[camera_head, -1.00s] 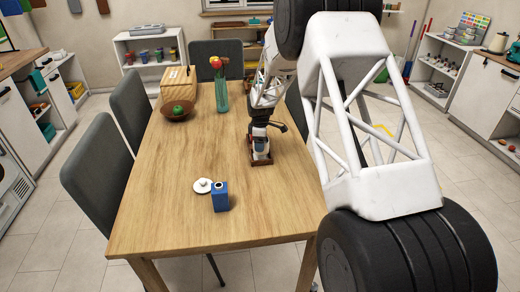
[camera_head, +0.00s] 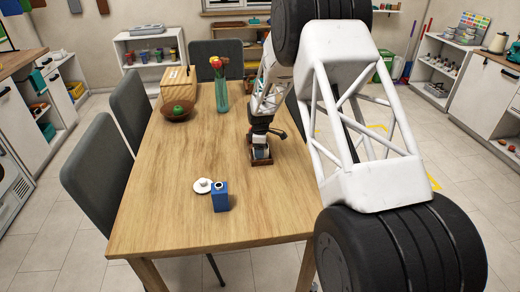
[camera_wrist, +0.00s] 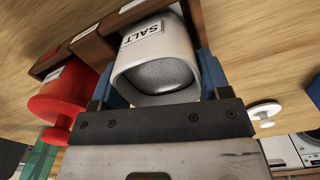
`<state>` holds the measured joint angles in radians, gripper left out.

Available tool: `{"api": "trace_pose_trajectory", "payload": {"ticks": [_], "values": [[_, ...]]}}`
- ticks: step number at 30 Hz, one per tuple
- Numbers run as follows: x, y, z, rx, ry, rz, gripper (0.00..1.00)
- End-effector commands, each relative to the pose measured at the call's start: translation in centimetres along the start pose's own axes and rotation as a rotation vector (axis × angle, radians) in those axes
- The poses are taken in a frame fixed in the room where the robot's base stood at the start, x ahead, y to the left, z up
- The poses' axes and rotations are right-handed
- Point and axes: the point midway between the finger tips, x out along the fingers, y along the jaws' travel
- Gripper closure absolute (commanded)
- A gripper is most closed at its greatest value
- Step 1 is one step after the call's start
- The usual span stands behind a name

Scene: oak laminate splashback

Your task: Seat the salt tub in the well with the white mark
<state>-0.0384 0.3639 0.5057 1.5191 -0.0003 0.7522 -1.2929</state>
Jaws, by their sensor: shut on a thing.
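The salt tub (camera_wrist: 155,52) is a whitish, open-topped tub with a SALT label in the wrist view. My gripper (camera_wrist: 158,85) is shut on it, with a blue finger on each side. The tub is at a brown wooden rack (camera_wrist: 92,48) with pale marks along its edge. Whether its base is fully down in a well, and which mark belongs to that well, I cannot tell. A red lidded tub (camera_wrist: 62,97) stands beside it at the rack. In the head view my gripper (camera_head: 261,143) is right over the small rack (camera_head: 261,161) and hides most of it.
A blue box (camera_head: 220,197) and a white lid (camera_head: 202,186) stand on the table (camera_head: 170,225) nearer the front. The table's front is mostly clear.

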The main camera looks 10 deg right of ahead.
Motion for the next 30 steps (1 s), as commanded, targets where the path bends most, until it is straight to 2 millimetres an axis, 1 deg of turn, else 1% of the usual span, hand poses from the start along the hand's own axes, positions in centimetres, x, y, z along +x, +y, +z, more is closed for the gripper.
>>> {"api": "trace_pose_trajectory", "payload": {"ticks": [8, 9, 13, 14, 24, 30], "values": [[0.2, 0.0, 0.0, 0.0, 0.0, 0.0, 0.67], [0.3, 0.0, 0.0, 0.0, 0.0, 0.0, 0.27], [0.3, 0.0, 0.0, 0.0, 0.0, -0.001, 0.07], [0.3, 0.0, 0.0, 0.0, 0.0, -0.001, 0.04], [0.2, 0.0, 0.0, 0.0, 0.0, 0.0, 0.04], [-0.9, 0.0, 0.0, 0.0, 0.0, 0.0, 0.04]]}}
